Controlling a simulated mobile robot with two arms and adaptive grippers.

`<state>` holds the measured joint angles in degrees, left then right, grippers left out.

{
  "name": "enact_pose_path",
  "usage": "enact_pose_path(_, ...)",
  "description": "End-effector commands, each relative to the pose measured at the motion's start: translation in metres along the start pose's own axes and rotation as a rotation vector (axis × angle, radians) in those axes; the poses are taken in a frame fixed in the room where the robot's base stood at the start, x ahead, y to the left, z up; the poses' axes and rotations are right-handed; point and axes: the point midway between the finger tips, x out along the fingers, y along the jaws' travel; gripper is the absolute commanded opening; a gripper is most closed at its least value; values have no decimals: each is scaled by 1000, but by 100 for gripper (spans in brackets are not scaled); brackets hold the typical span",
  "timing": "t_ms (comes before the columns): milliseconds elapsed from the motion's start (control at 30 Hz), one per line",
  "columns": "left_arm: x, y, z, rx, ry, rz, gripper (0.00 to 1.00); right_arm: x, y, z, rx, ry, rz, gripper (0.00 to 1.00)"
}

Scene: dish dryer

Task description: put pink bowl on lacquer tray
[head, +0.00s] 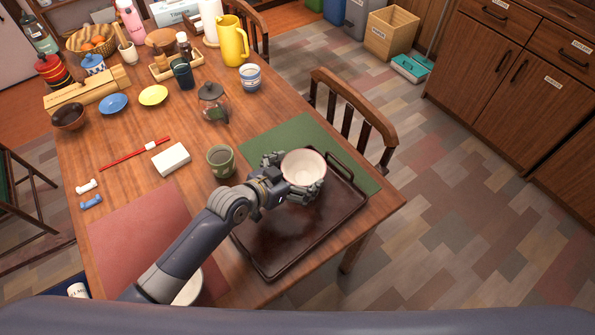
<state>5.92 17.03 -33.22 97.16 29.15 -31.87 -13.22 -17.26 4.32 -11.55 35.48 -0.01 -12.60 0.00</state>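The pink bowl (304,167), pale inside with a pinkish rim, is upright over the far part of the lacquer tray. The lacquer tray (272,252) is dark brown with raised edges and lies at the table's right end, partly over a green placemat. My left gripper (296,174) reaches across the tray, with its fingers against two sides of the bowl, and appears shut on it. The bowl's underside is hidden, so I cannot tell whether it touches the tray. My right gripper is not in view.
A green cup (220,160) stands just left of the tray, with a glass teapot (213,103) behind it. A white box (171,158) and red chopsticks (130,155) lie further left. A chair (350,115) stands behind the table.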

Motion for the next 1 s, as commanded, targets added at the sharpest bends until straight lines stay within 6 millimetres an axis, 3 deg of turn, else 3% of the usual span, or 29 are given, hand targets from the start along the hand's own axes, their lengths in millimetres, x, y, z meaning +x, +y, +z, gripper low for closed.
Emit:
enact_pose_path(433, -10, -1, -2, 0, -2, -1, 100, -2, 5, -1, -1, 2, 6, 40)
enact_pose_path(1000, -108, 0, -1, 0, -2, 1, 100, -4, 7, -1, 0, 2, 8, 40)
